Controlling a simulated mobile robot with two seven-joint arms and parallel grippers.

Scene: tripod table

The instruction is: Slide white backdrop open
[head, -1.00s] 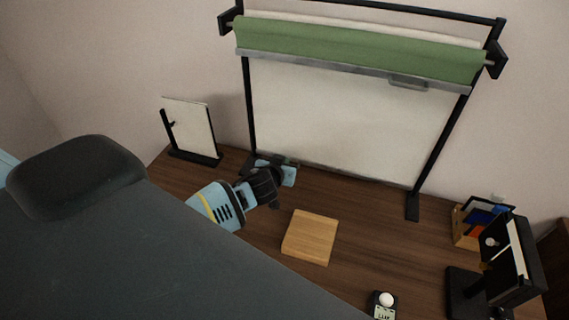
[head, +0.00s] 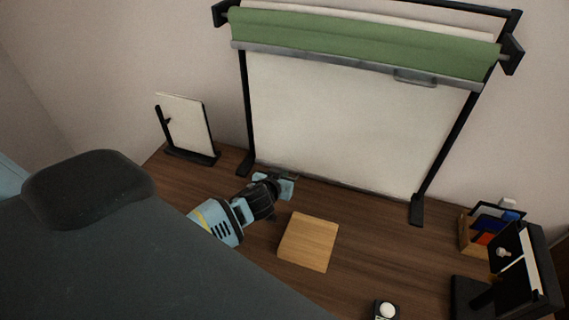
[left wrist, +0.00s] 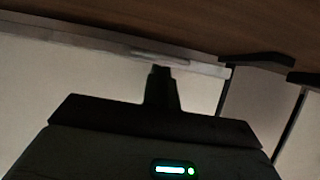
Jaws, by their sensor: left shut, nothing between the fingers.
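The white backdrop (head: 340,120) hangs pulled down on a black stand. Its lower edge is just above the table. A green backdrop (head: 360,40) hangs above it, mostly rolled up, with a grey bottom bar and handle. My left gripper (head: 284,183) is at the lower left of the white backdrop, close in front of its bottom edge. In the left wrist view my gripper's shut tip (left wrist: 161,70) is beside the backdrop's pale bottom bar (left wrist: 100,37). It is empty; I cannot tell whether it touches the bar. My right gripper is out of view.
A wooden block (head: 308,242) lies on the brown table (head: 375,245) in front of the backdrop. A small white panel on a black stand (head: 187,125) is at left. A wooden box (head: 474,238) and a black device (head: 525,270) stand at right.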

